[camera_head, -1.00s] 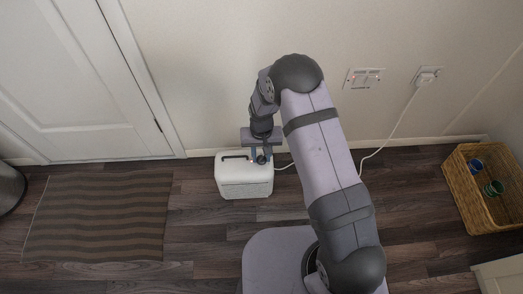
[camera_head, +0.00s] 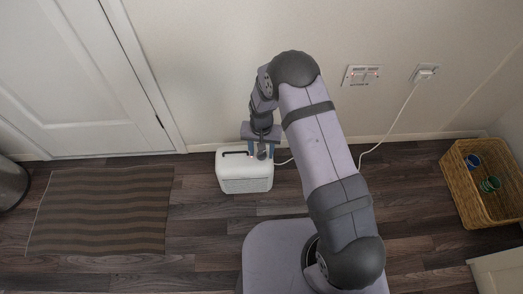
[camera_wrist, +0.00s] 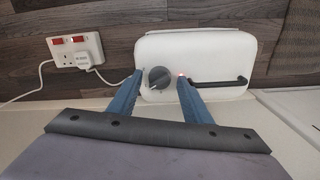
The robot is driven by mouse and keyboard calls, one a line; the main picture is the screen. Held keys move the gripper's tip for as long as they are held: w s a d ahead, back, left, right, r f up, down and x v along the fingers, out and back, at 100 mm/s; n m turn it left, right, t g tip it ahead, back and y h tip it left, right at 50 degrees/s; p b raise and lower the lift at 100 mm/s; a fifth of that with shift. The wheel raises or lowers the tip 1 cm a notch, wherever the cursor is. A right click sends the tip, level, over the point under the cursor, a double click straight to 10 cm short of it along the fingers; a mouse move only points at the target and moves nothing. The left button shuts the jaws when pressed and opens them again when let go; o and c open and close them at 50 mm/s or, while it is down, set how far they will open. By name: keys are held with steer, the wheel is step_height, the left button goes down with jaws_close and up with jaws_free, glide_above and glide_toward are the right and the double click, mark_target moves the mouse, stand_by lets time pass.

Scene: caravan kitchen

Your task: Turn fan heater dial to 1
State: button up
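The white fan heater (camera_head: 246,179) stands on the floor against the wall. In the wrist view the top of the fan heater (camera_wrist: 215,52) shows a black handle and a grey round dial (camera_wrist: 159,77). A small red light glows beside the dial. My gripper (camera_head: 261,154) is above the dial end of the heater. In the wrist view my gripper (camera_wrist: 160,82) is open, with one blue finger on each side of the dial and a gap to it on both sides. The dial's setting is too small to read.
A wicker basket (camera_head: 464,203) with cups stands at the right. A striped mat (camera_head: 100,212) lies left of the heater, before a white door (camera_head: 85,80).

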mark_target(262, 153)
steer(key=shift+r, duration=0.1)
steer(key=shift+r+p, duration=1.4)
steer(key=shift+r, duration=2.2)
